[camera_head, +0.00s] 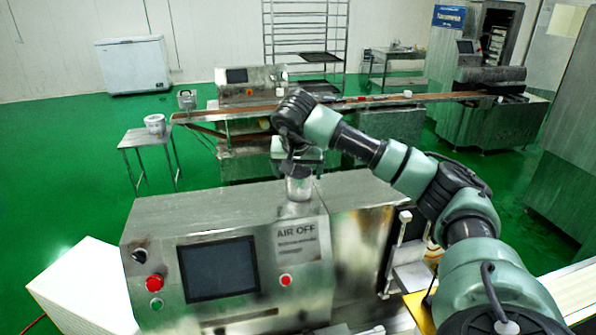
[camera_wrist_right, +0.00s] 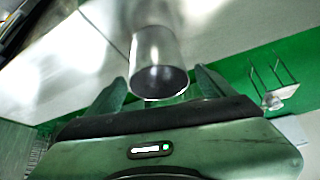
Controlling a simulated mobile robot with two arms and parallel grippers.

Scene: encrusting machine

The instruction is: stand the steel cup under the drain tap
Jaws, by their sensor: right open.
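The steel cup (camera_head: 299,188) stands on the metal top of the machine with the screen, directly below my right gripper (camera_head: 299,163). In the right wrist view the cup (camera_wrist_right: 157,62) shows its open rim and dark inside towards the camera. The two fingers of my right gripper (camera_wrist_right: 160,88) are apart, one on each side of the cup. I cannot tell whether either finger touches it. My left gripper is not in view. I cannot make out the drain tap in either view.
The machine front carries a dark screen (camera_head: 218,269), a red knob (camera_head: 154,283) and a red button (camera_head: 285,280). A small table (camera_head: 143,139) with a white bucket (camera_head: 155,125) stands behind at the left. A long conveyor (camera_head: 350,103) runs across the back. Green floor is open at the left.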

